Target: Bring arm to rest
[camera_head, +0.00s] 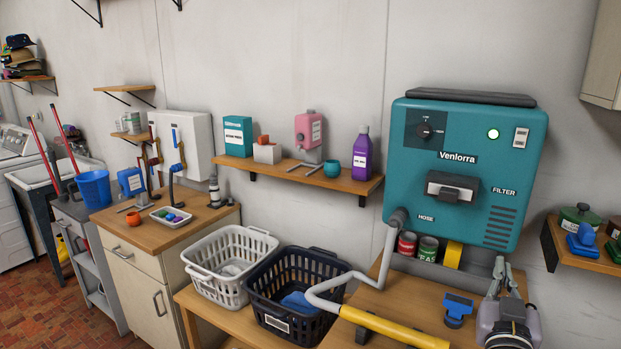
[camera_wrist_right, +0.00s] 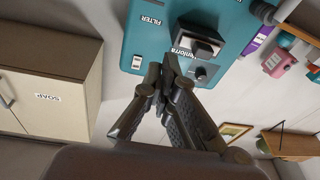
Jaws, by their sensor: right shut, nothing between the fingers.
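My right gripper (camera_head: 502,272) is at the lower right of the head view, in front of the bottom of the teal Venlorra unit (camera_head: 461,210). Its fingers point up and away from me. In the right wrist view the fingertips (camera_wrist_right: 168,72) are together and hold nothing. That view is turned upside down, with the teal unit (camera_wrist_right: 150,45) beyond the fingertips. I cannot tell the exact gap between them. My left gripper is in neither view.
A bench holds a grey hose with a yellow tube (camera_head: 393,329) and a blue tool (camera_head: 457,308), left of my right gripper. Cans (camera_head: 427,248) stand behind. A shelf (camera_head: 584,258) with a green pot is on the right. Dark (camera_head: 262,310) and white baskets are at lower middle.

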